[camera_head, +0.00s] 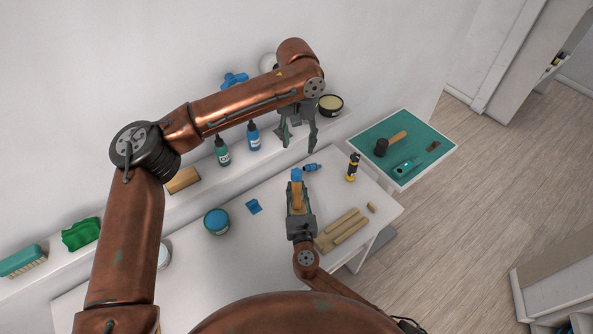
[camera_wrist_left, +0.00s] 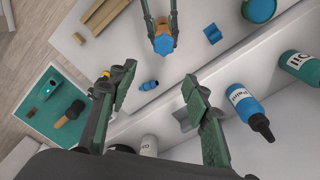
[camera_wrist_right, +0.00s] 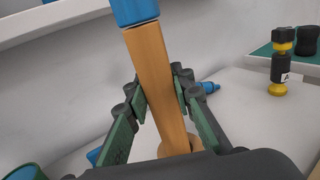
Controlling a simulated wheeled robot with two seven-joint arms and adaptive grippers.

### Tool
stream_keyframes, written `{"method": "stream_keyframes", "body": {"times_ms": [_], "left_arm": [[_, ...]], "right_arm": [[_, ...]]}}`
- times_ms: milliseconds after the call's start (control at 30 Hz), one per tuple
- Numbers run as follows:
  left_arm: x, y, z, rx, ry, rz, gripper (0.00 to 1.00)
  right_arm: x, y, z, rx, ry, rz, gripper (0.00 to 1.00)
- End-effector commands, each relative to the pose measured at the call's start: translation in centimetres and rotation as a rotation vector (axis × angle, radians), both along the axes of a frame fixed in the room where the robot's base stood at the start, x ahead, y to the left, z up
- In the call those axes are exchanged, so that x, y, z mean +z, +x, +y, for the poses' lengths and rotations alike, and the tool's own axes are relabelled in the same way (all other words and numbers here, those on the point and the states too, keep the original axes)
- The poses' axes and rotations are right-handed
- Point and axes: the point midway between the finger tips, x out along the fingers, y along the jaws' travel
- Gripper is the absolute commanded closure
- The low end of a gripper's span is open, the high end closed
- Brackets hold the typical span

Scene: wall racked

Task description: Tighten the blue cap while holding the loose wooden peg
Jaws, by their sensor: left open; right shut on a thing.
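The wooden peg (camera_head: 297,196) stands upright in my right gripper (camera_head: 300,208), which is shut on it above the white table. In the right wrist view the peg (camera_wrist_right: 158,80) rises between the fingers. The blue cap (camera_head: 297,174) sits on its upper end; a thin dark line shows between cap (camera_wrist_right: 136,10) and wood. My left gripper (camera_head: 298,136) is open and empty, beyond and above the cap. In the left wrist view its fingers (camera_wrist_left: 158,98) are spread, with the blue cap (camera_wrist_left: 164,44) apart from them, past the fingertips.
On the table are a blue-topped tub (camera_head: 216,221), a blue piece (camera_head: 254,206), a small blue bottle (camera_head: 312,167), a yellow-black bottle (camera_head: 352,168) and wooden strips (camera_head: 342,232).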

Motion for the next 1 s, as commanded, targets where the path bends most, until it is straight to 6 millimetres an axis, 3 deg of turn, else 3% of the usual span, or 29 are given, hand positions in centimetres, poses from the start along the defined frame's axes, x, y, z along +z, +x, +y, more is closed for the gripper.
{"method": "stream_keyframes", "body": {"times_ms": [267, 700, 1000], "left_arm": [[-2.4, -1.1, 0.6, -0.023, 0.023, 0.04, 0.55], [-10.4, -1.1, 0.6, -0.02, 0.022, 0.038, 0.55], [-12.2, -1.0, 0.6, -0.02, 0.022, 0.035, 0.55]], "right_arm": [[0.0, 0.0, 0.0, 0.0, 0.0, -0.001, 1.0], [0.0, 0.0, 0.0, 0.0, 0.0, -0.001, 1.0], [0.0, 0.0, 0.0, 0.0, 0.0, 0.0, 1.0]]}}
